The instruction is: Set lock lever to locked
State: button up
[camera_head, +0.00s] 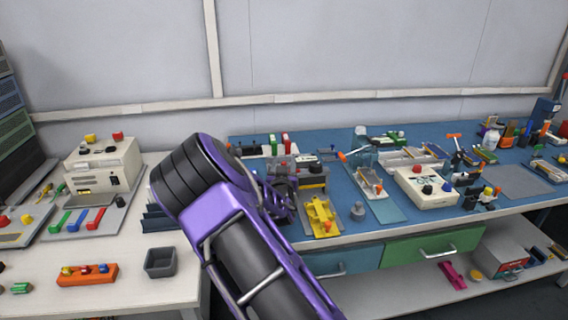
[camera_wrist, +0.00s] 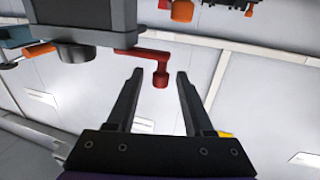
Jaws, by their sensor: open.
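My gripper (camera_wrist: 160,74) is open in the wrist view, its two dark fingers pointing up the picture. A red crank-shaped lever (camera_wrist: 133,53) reaches from a grey body (camera_wrist: 85,25) at upper left. Its red knob (camera_wrist: 160,79) shows between the two fingertips, with gaps to both sides; I see no contact. I cannot tell whether this is the lock lever or which position it is in. In the head view my purple and black arm hides the gripper and part of the bench behind it.
The blue bench (camera_head: 388,212) is crowded with fixtures, including a yellow part (camera_head: 321,217) and a white box with knobs (camera_head: 426,188). Orange-red handles stand up at the back (camera_head: 454,136). A white table (camera_head: 130,222) on the left holds a grey bin (camera_head: 160,263) and an orange block (camera_head: 87,275).

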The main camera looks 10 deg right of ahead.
jog(key=shift+c, duration=0.2)
grip_shut()
jog(key=shift+s+y, duration=0.1)
jog(key=shift+y, duration=0.2)
jog(key=shift+s+d+n+g+y+b, duration=0.6)
jog(key=shift+n+g+y, duration=0.7)
jog(key=shift+n+y, duration=1.4)
jog(key=shift+s+d+n+g+y+b, duration=0.55)
jog(key=shift+n+g+y, duration=1.1)
jog(key=shift+y, duration=1.8)
jog(key=shift+s+d+n+g+y+b, duration=0.35)
jog(key=shift+s+n+g+y, duration=0.55)
jog(key=shift+n+y, duration=1.95)
jog(key=shift+w+y, duration=0.1)
jog(key=shift+y, duration=0.2)
